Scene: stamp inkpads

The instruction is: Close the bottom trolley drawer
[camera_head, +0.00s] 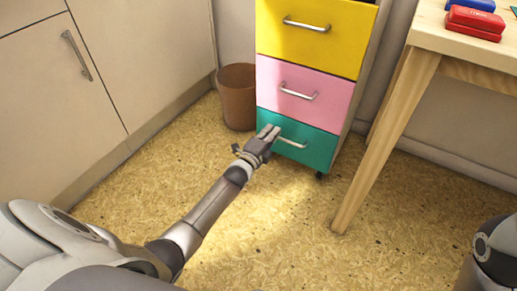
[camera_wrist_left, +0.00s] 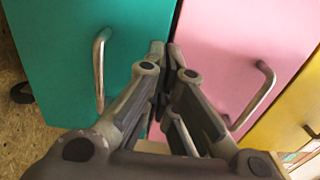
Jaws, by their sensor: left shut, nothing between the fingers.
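The trolley has a teal bottom drawer (camera_head: 318,150) with a silver bar handle (camera_head: 291,143). In the head view its front looks flush or nearly flush with the pink drawer (camera_head: 308,95) above. My left gripper (camera_head: 268,131) is shut and empty, with its tips at the upper left of the teal front. In the left wrist view the gripper tips (camera_wrist_left: 166,48) are over the seam between the teal drawer (camera_wrist_left: 62,60) and the pink drawer (camera_wrist_left: 225,50), beside the teal handle (camera_wrist_left: 100,70). I cannot tell whether they touch. My right gripper is out of view.
A yellow drawer (camera_head: 312,35) tops the trolley's visible front. A brown bin (camera_head: 237,97) stands against its left side. A wooden table (camera_head: 385,140) with red and blue inkpads is at right. Cream cabinets (camera_head: 110,50) are at left. The speckled floor is clear.

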